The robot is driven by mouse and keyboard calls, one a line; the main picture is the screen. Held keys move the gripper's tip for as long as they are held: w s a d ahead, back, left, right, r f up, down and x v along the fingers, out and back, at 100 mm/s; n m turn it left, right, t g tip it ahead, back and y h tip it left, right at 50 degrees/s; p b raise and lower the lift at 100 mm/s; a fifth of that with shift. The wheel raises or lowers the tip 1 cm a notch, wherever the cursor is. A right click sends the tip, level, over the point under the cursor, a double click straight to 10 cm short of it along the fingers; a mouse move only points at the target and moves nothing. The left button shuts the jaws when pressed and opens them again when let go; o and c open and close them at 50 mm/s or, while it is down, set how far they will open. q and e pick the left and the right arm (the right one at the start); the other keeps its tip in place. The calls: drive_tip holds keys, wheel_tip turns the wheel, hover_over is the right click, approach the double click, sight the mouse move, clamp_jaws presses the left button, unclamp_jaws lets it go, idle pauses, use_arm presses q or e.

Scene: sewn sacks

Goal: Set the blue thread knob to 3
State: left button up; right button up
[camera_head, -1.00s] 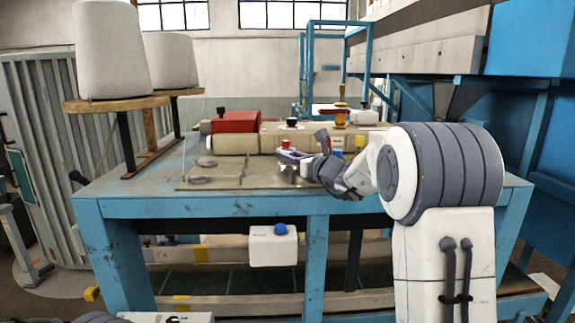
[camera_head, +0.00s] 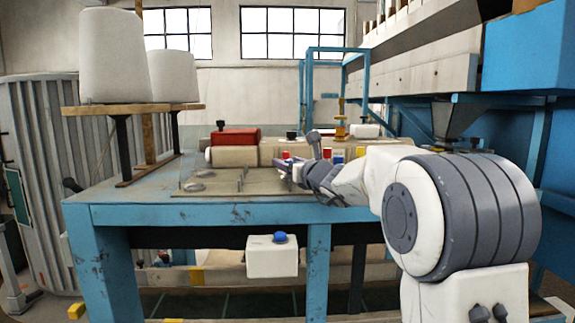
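A small blue knob (camera_head: 338,159) shows on the sewing machine on the blue table, partly hidden behind my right gripper; its setting cannot be read. My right gripper (camera_head: 305,158) is over the tabletop, in front of the machine and to the left of the first knob in the picture. Its fingers are small and dark, and their gap is unclear. I cannot tell whether it touches anything. My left gripper is not in view.
A red block (camera_head: 235,137) lies on the beige machine body (camera_head: 235,156). Red and yellow parts are near my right gripper. White thread cones (camera_head: 113,55) stand on a wooden shelf at left. The table's left front (camera_head: 130,190) is clear. A blue frame stands behind.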

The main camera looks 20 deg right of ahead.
drive_tip(key=shift+f, duration=0.1)
drive_tip(key=shift+s, duration=0.35)
drive_tip(key=s+b, duration=0.1)
drive_tip(key=s, duration=0.2)
drive_tip(key=s+b, duration=0.1)
drive_tip(key=s, duration=0.1)
drive_tip(key=s+d+b, duration=0.1)
drive_tip(key=s, duration=0.2)
drive_tip(key=shift+s, duration=0.35)
drive_tip(key=shift+s+b, duration=0.3)
drive_tip(key=shift+s, duration=0.2)
